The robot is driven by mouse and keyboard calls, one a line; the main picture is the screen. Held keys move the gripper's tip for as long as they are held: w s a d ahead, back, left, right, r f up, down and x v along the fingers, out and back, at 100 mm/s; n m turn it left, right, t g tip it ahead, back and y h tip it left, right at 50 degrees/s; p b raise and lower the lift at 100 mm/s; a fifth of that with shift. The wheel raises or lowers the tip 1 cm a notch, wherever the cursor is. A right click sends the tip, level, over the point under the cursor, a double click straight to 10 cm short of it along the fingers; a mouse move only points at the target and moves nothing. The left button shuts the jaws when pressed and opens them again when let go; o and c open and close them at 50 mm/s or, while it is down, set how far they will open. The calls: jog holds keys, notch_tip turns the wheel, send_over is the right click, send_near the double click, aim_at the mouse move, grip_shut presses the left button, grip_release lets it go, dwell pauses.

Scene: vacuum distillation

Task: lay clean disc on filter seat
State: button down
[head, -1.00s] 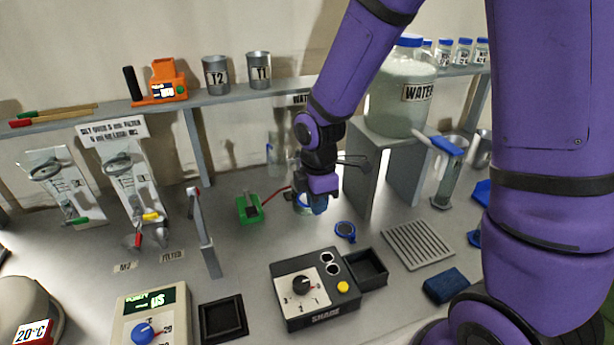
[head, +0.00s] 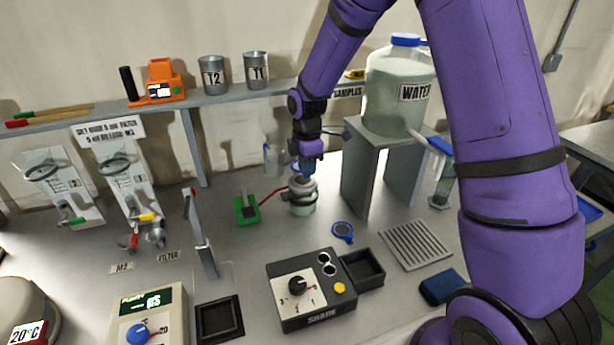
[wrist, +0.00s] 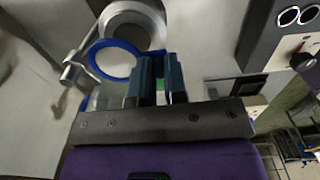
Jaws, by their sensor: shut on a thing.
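My gripper (head: 306,166) is at the grey-topped vessel (head: 302,196), just above and behind its top in the head view. In the wrist view my gripper (wrist: 157,82) is shut on the clean disc (wrist: 92,66), a pale round with a blue rim. The disc partly overlaps the grey round opening (wrist: 113,20), which looks like the filter seat. I cannot tell whether the disc touches it.
A dark, blue-rimmed disc (head: 342,232) lies on the table right of the vessel. A red hose links the vessel to a green block (head: 246,210). A grey stand (head: 362,180) with the water jar (head: 396,95) rises close on the right. The black control box (head: 308,300) is in front.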

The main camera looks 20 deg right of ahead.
jog(key=shift+f, duration=1.75)
jog(key=shift+f, duration=0.15)
jog(key=c, duration=1.2)
grip_release()
jog(key=shift+o, duration=0.2)
